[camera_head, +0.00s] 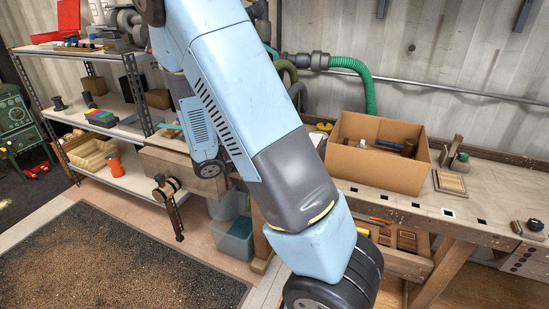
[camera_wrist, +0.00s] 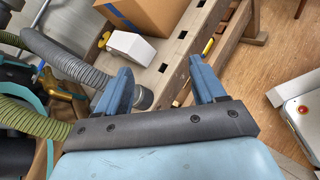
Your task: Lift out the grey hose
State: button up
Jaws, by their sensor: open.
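The grey ribbed hose (camera_wrist: 68,62) runs in the wrist view from the upper left down toward my gripper (camera_wrist: 160,66). Its dark cuffed end (camera_wrist: 143,98) shows just inside the left finger, and part of the hose is hidden behind that finger. My gripper is open, with its two blue fingers wide apart. I cannot tell whether the left finger touches the hose. In the head view my arm covers much of the hose area, and my gripper does not show there.
An olive hose (camera_wrist: 30,118) lies left of the gripper. A white box (camera_wrist: 131,47) and a cardboard box (camera_wrist: 150,12) sit ahead on the bench. In the head view, a green hose (camera_head: 362,78) hangs by the wall, and shelves (camera_head: 125,112) stand left.

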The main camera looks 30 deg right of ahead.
jog(key=w+a+f+n+t+h, duration=0.2)
jog(key=w+a+f+n+t, duration=0.1)
jog(key=w+f+n+t, duration=0.7)
jog(key=shift+n+g, duration=0.4)
jog(key=shift+g, duration=0.4)
jog(key=shift+s+d+r+x, duration=0.1)
jog(key=shift+s+d+x, duration=0.2)
jog(key=shift+x, duration=1.85)
jog(key=shift+s+d+r+x, duration=0.15)
jog(key=shift+s+x, duration=0.25)
jog(key=shift+x, duration=1.75)
jog(key=shift+s+d+r+x, duration=0.15)
jog(key=shift+s+x, duration=0.25)
jog(key=shift+x, duration=1.75)
jog(key=c, duration=1.2)
jog(key=shift+o, duration=0.2)
